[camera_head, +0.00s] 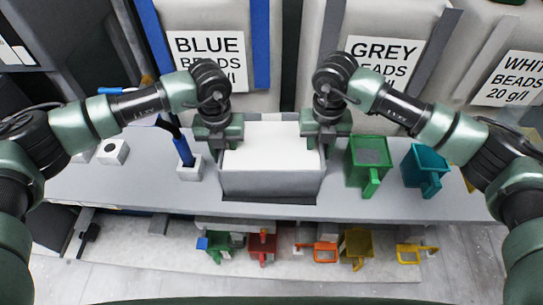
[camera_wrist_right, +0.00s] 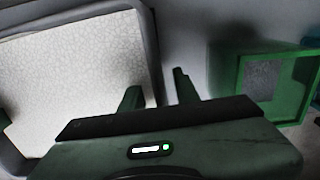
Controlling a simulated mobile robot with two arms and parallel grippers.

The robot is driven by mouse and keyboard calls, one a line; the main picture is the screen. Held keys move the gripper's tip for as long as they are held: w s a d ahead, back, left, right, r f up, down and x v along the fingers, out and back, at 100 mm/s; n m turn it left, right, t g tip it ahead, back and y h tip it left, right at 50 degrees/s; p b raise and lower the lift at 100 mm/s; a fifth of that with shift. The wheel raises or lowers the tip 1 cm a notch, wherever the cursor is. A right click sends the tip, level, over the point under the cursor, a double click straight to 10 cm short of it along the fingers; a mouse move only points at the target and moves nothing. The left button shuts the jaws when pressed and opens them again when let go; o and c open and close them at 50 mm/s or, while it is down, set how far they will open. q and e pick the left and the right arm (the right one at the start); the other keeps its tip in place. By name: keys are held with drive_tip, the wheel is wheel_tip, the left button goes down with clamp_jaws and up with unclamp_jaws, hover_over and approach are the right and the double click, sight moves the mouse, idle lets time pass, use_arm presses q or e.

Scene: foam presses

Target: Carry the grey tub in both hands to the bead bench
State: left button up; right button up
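The grey tub (camera_head: 270,187) stands upright on the grey bench top (camera_head: 340,207), filled with pale grainy beads. My left gripper (camera_head: 220,142) is at the tub's left rim and my right gripper (camera_head: 325,140) at its right rim. In the right wrist view the fingers of my right gripper (camera_wrist_right: 158,95) are apart, one on the bead side and one outside, with the tub's rim (camera_wrist_right: 152,40) between them. A gap shows beside the rim. The fingertips of my left gripper are too hidden to tell open from shut.
A green scoop box (camera_head: 365,172) stands close right of the tub, a teal one (camera_head: 424,168) beyond. A white holder (camera_head: 190,172) with a blue-handled tool is close left. Bead silos with BLUE (camera_head: 207,62) and GREY (camera_head: 383,62) signs rise behind. Several coloured scoops lie below in front.

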use_arm(q)
clamp_jaws()
use_arm(e)
clamp_jaws()
use_arm(q)
drive_tip(key=shift+r, duration=0.1)
use_arm(e)
drive_tip(key=shift+r, duration=0.1)
idle(1.0)
